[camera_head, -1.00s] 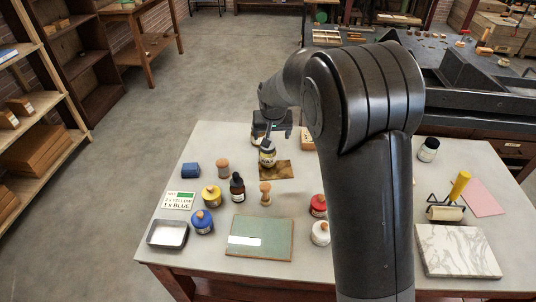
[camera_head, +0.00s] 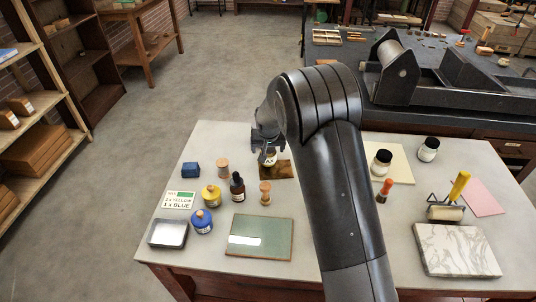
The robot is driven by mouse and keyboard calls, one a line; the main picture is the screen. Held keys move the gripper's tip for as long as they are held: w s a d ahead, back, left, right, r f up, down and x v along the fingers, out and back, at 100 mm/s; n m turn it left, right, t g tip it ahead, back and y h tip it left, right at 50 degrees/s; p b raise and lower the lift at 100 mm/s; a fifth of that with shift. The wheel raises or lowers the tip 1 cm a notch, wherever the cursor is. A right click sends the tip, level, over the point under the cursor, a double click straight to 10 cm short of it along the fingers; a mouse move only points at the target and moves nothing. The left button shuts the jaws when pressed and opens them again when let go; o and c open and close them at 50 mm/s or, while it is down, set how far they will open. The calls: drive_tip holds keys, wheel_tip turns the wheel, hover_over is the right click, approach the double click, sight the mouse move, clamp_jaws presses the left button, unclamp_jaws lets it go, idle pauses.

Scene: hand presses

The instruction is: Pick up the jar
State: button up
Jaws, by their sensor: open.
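A small jar with a pale label (camera_head: 270,161) stands on a brown mat (camera_head: 285,172) at the back middle of the table. My gripper (camera_head: 267,151) is open and points down right at this jar. The gripper hides the jar's top, and I cannot tell whether the fingers touch it. Other jars stand about: a yellow one (camera_head: 211,196), a blue one (camera_head: 202,222), and two pale jars with dark lids (camera_head: 381,163) and (camera_head: 428,150) at the right.
A roller (camera_head: 447,211) and marble slab (camera_head: 457,250) lie right. My arm covers the table's middle.

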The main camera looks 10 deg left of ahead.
drive_tip(key=shift+f, duration=0.2)
drive_tip(key=shift+c, duration=0.4)
drive_tip(key=c, duration=1.2)
drive_tip(key=shift+w+r, duration=0.1)
drive_tip(key=shift+r, duration=0.1)
